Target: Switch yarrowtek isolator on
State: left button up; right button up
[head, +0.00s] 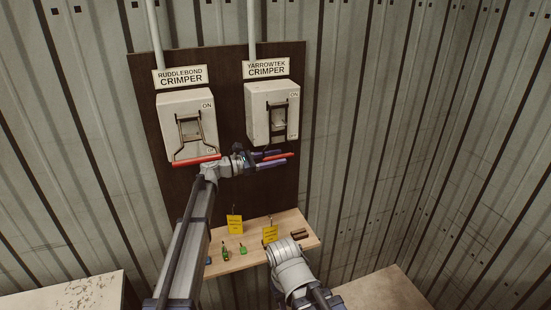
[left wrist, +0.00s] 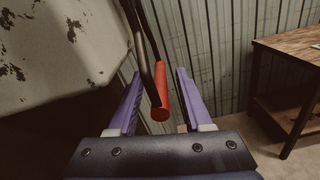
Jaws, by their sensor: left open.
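The yarrowtek isolator (head: 257,119) is a pale grey box under a "YARROWTEK CRIMPER" sign, on the right of a dark board. Its lever hangs down and ends in a red grip (head: 279,157) below the box. My left gripper (head: 272,158) is open there, its purple fingers on either side of the red grip. In the left wrist view, the red grip (left wrist: 160,113) lies between the two spread fingers, with a gap visible on both sides. My right arm shows at the bottom of the head view; its fingers are not visible.
The ruddlebond isolator (head: 180,112) is to the left, its lever down with a red grip (head: 196,161). Below, a wooden shelf (head: 240,262) carries yellow tags (head: 235,224), small green items (head: 226,253) and a dark brown block (head: 300,233). Corrugated walls surround the board.

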pick_arm(q)
jog(key=shift+c, duration=0.2)
grip_shut()
dwell(1.2)
